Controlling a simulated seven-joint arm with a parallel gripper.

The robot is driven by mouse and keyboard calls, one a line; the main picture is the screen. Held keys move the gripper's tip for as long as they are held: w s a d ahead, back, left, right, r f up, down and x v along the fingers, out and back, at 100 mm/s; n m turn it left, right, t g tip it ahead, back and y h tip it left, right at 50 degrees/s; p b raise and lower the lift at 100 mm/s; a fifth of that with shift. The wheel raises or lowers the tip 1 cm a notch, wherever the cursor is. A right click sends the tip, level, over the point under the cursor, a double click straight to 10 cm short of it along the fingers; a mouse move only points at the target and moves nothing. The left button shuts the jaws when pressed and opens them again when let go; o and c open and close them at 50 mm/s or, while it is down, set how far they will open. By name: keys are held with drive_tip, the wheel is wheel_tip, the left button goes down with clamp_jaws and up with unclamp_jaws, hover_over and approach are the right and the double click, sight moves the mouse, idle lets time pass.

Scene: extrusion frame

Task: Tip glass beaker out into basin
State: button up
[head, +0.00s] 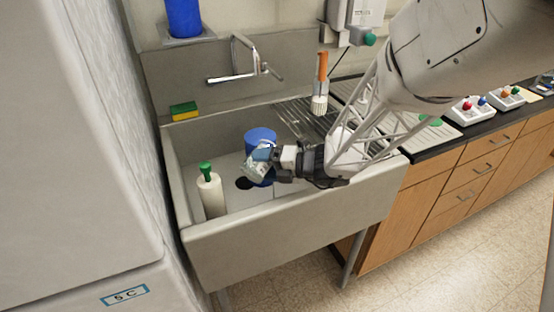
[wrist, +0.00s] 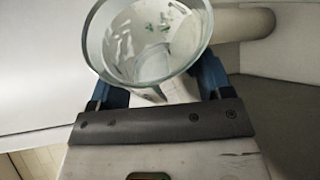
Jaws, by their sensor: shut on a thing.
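The glass beaker (head: 256,166) is clear and is held tilted over the basin (head: 180,190) in the head view. In the wrist view the beaker (wrist: 148,62) shows its round rim and some whitish and green marks inside or seen through the glass. My gripper (head: 270,156) is shut on the beaker, with blue fingers (wrist: 212,75) on either side of it in the wrist view. I cannot tell whether anything is left in the beaker.
A blue container (head: 260,137) stands in the basin behind the beaker. A white bottle with a green top (head: 210,192) stands at the basin's left. A faucet (head: 235,78), a sponge (head: 184,110) and an orange-handled brush (head: 321,85) are behind.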

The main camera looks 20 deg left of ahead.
drive_tip(key=shift+w+d+r+m, duration=0.1)
drive_tip(key=shift+w+r+m, duration=0.2)
drive_tip(key=shift+w+m, duration=0.15)
idle(0.4)
drive_tip(key=shift+w+d+r+m+g+y, duration=0.1)
drive_tip(key=shift+w+r+m+g+y, duration=0.2)
drive_tip(key=shift+r+m+g+y, duration=0.25)
idle(0.5)
drive_tip(key=shift+w+r+m, duration=0.15)
drive_tip(key=shift+w+m, duration=0.1)
drive_tip(key=shift+m, duration=0.35)
drive_tip(key=n, duration=0.1)
drive_tip(key=s+f+n+t+h, duration=0.1)
drive_tip(key=shift+s+f+n, duration=0.2)
drive_tip(key=shift+f+n, duration=0.05)
drive_tip(key=shift+n, duration=0.05)
drive_tip(key=shift+s+f, duration=0.15)
drive_tip(key=shift+s, duration=0.05)
drive_tip(key=shift+s+a+f+n, duration=0.1)
drive_tip(key=shift+s+a+n, duration=0.05)
drive_tip(key=shift+a+n, duration=0.15)
